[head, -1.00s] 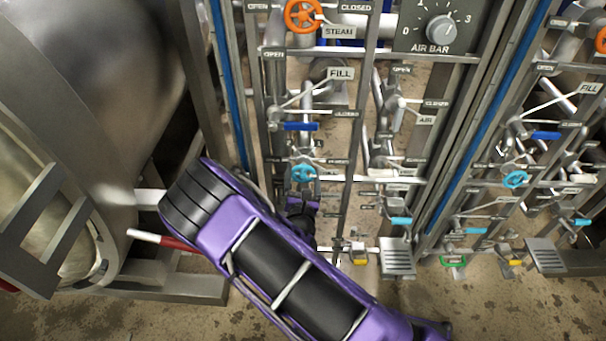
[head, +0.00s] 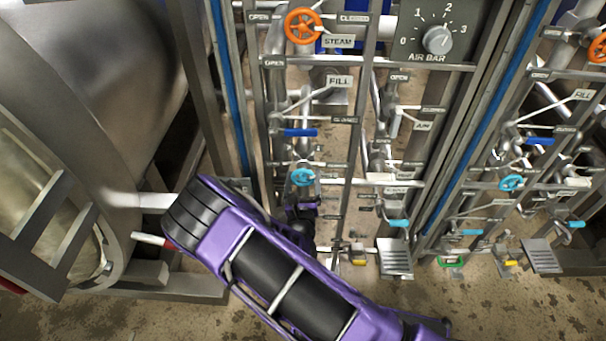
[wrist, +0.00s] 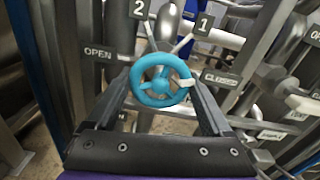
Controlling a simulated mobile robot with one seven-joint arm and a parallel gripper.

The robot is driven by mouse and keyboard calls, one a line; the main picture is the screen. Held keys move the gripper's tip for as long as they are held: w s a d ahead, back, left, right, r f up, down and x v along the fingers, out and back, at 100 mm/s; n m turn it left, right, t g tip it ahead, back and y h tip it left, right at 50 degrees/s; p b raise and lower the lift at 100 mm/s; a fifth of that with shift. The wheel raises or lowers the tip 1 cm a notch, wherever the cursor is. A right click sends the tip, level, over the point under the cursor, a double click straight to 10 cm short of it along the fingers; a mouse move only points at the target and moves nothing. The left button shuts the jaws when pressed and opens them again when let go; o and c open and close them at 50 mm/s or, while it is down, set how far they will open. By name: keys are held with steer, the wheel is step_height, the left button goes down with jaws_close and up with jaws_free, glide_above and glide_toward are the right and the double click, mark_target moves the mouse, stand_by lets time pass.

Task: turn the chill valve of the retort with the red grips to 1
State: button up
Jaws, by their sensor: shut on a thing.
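The light-blue chill handwheel (wrist: 147,96) is in the middle of the wrist view, and it also shows in the head view (head: 302,176). My gripper (wrist: 163,88) has one finger on each side of the wheel and is shut on its rim. A white mark (wrist: 187,83) on the rim points right, toward the CLOSED plate (wrist: 222,78). Plate 1 (wrist: 205,24) is at the upper right of the wheel, plate 2 (wrist: 139,9) above it, and the OPEN plate (wrist: 98,53) at the left. In the head view my gripper's tips are small and partly hidden.
An orange steam wheel (head: 303,25), a blue fill lever (head: 300,132) and an air-bar dial (head: 438,39) are above the wheel. Pipes and frame posts crowd both sides. A white-tipped bar with a red grip (head: 150,239) is at the left, beside my arm.

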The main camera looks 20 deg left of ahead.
steer(key=n+p, duration=0.1)
steer(key=n, duration=0.3)
steer(key=shift+p, duration=0.35)
steer(key=shift+d+n+p, duration=0.1)
steer(key=shift+n+p, duration=0.3)
steer(key=shift+n, duration=1.2)
steer(key=shift+f, duration=0.1)
steer(key=o, duration=1.1)
steer(key=shift+o, duration=0.2)
steer(key=shift+s, duration=0.15)
steer(key=p+v, duration=0.1)
steer(key=v, duration=1.6)
steer(key=shift+d, duration=0.1)
